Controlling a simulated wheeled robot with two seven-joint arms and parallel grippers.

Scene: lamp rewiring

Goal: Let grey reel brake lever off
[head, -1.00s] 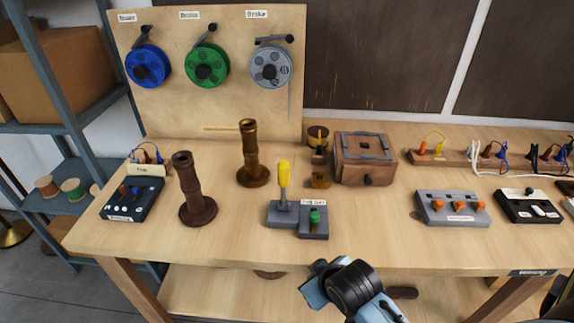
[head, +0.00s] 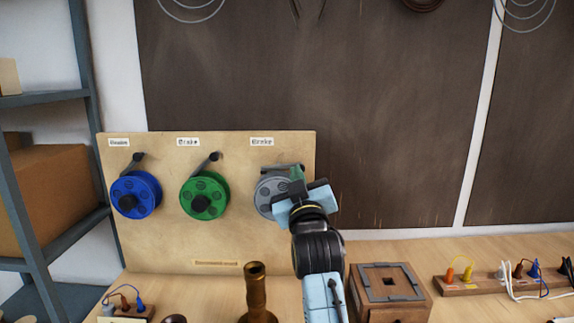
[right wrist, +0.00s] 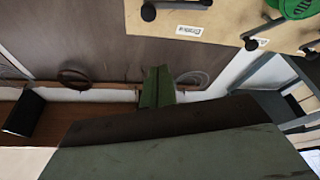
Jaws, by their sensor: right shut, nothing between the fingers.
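The grey reel (head: 267,196) hangs at the right of the wooden board, partly covered by my right gripper. Its dark brake lever (head: 276,168) lies nearly level above the reel, and its right end is partly hidden behind the gripper. In the right wrist view a lever with a round knob (right wrist: 148,12) shows at the top edge, beside a brake label. My right gripper (head: 298,180) is shut and empty, in front of the reel's right side and close to the lever. I cannot tell whether it touches the lever. My left gripper is out of view.
The blue reel (head: 136,194) and green reel (head: 204,195) hang to the left, each with a slanted lever. A brass column (head: 256,292) and a wooden box (head: 390,292) stand on the bench below. The dark wall panel (head: 390,150) right of the board is clear.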

